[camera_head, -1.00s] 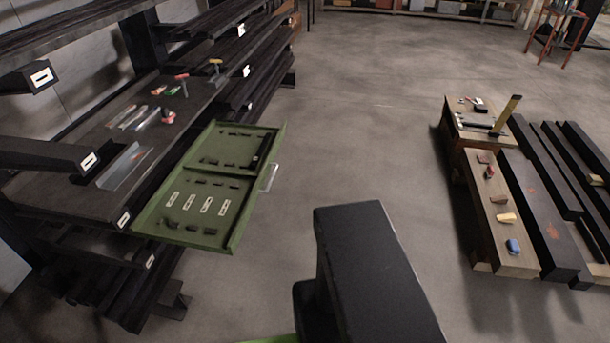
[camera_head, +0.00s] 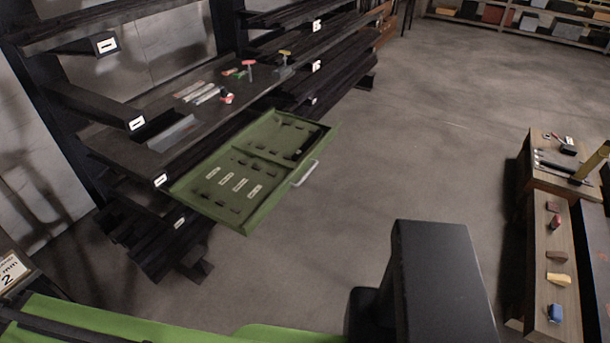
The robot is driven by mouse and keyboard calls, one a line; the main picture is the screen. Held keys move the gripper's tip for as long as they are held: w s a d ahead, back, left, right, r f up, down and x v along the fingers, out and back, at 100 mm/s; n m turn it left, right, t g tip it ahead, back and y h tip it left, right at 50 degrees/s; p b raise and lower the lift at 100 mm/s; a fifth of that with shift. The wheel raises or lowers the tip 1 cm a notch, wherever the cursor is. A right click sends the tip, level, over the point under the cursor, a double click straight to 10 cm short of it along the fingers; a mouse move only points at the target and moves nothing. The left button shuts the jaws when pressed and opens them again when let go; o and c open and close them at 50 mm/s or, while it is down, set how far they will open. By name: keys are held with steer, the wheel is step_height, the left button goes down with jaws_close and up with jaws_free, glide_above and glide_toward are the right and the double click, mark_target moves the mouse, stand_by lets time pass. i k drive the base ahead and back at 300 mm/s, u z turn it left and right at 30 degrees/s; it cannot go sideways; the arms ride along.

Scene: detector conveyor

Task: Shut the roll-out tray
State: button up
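The green roll-out tray (camera_head: 206,206) stands pulled out from the dark rack at left, jutting over the floor. It is shallow and rimmed, with dark small parts and pale labels inside. Its pale bar handle (camera_head: 305,173) is on the outer right side, facing the open floor. The tray's inner edge meets the rack beneath the shelf. My gripper is not in view, so whether it is open or shut does not show. A black part of my own body stands at the lower middle, apart from the tray in the picture.
The rack's shelf (camera_head: 150,118) holds several hand tools above and behind the tray. Rack arms with white labels stick out at left. A wooden bench (camera_head: 542,265) with small items stands at right. The grey floor (camera_head: 400,150) between is clear.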

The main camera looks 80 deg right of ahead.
mark_target(238, 186)
steer(key=z, duration=2.75)
steer(key=i, duration=1)
steer(key=u, duration=5.4)
steer(key=i, duration=0.1)
steer(key=z, duration=2.95)
steer(key=k, duration=1.4)
steer(key=z, duration=0.4)
